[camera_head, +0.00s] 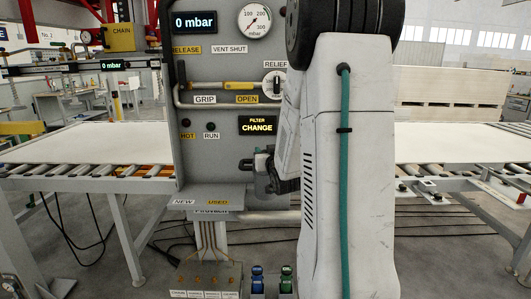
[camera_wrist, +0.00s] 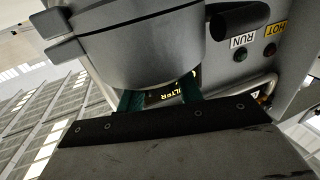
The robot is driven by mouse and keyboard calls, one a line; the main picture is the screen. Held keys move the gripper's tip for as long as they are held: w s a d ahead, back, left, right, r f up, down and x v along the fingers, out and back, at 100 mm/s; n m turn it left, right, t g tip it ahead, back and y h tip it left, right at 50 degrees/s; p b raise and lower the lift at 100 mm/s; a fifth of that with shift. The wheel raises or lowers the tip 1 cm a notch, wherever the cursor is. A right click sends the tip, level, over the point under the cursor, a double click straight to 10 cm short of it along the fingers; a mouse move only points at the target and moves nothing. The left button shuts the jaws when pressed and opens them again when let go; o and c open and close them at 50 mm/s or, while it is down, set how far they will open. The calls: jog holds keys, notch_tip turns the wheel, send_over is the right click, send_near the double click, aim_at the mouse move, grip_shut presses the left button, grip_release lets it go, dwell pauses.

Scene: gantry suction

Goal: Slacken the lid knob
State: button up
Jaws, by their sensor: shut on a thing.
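The grey filter housing (camera_head: 262,184) hangs on the front of the panel, below the lit "FILTER CHANGE" display. In the wrist view its round grey lid and body (camera_wrist: 145,50) fill the top, with a clamp-like lug at the left. My gripper (camera_head: 280,180) is at the housing, partly hidden behind my own arm. In the wrist view the two green fingers of my gripper (camera_wrist: 160,98) reach up behind the lid's edge, shut on the lid knob. The knob itself is hidden by the housing and the fingers.
The grey panel (camera_head: 220,130) carries a 0 mbar display (camera_head: 195,22), a gauge, levers and pipes close around the housing. A shelf (camera_head: 235,199) labelled NEW and USED juts out below. Roller conveyors with white boards stand left and right. Blue and green bottles stand low in front.

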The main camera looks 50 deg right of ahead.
jog(key=o, duration=1)
jog(key=shift+s, duration=0.1)
jog(key=v, duration=0.7)
jog(key=shift+s+a, duration=0.25)
jog(key=shift+s, duration=0.05)
